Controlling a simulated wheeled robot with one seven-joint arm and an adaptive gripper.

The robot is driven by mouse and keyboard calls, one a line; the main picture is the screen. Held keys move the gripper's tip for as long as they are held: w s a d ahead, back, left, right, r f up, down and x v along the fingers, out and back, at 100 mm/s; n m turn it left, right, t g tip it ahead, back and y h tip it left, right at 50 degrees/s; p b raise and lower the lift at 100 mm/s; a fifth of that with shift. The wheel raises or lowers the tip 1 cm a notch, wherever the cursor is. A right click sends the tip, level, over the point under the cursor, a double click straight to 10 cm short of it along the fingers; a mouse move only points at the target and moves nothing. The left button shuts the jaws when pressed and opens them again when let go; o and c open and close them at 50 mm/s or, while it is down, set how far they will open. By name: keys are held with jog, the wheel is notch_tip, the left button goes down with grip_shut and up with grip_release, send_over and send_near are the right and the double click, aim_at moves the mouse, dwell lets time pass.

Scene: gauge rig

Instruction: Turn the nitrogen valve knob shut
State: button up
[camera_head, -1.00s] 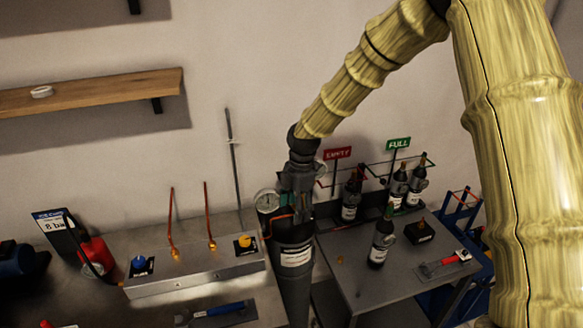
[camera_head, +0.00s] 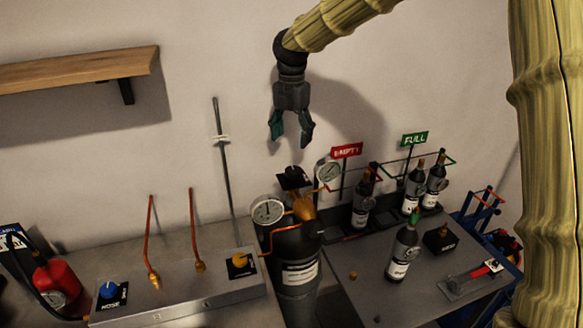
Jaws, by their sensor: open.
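My gripper (camera_head: 291,138) is open and empty, pointing down in the air above a dark gas cylinder (camera_head: 296,262). A black knob-like top (camera_head: 292,178) sits on the cylinder's brass valve body (camera_head: 304,207), below my fingertips and apart from them. A round gauge (camera_head: 267,212) is on the left of the valve and another (camera_head: 328,171) on the right. On the grey panel box to the left are a blue knob (camera_head: 108,290) and a yellow knob (camera_head: 239,260), each on a dark label. The label words are too small to read surely, so I cannot tell which knob is marked nitrogen.
Two copper tubes (camera_head: 151,240) rise from the panel box (camera_head: 185,303). A thin grey rod (camera_head: 222,165) stands behind it. Bottles (camera_head: 404,252) stand on the right table by the red EMPTY (camera_head: 346,151) and green FULL (camera_head: 414,139) signs. A wooden shelf (camera_head: 80,82) is at upper left.

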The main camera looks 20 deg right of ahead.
aim_at(294, 170)
jog(key=f+p, duration=0.1)
jog(key=f, duration=0.2)
jog(key=f+p, duration=0.1)
jog(key=f, duration=0.3)
jog(key=f+p, duration=0.1)
jog(key=f, duration=0.2)
jog(key=shift+s+d+f, duration=0.2)
jog(key=shift+s+d, duration=0.05)
jog(key=c, duration=1)
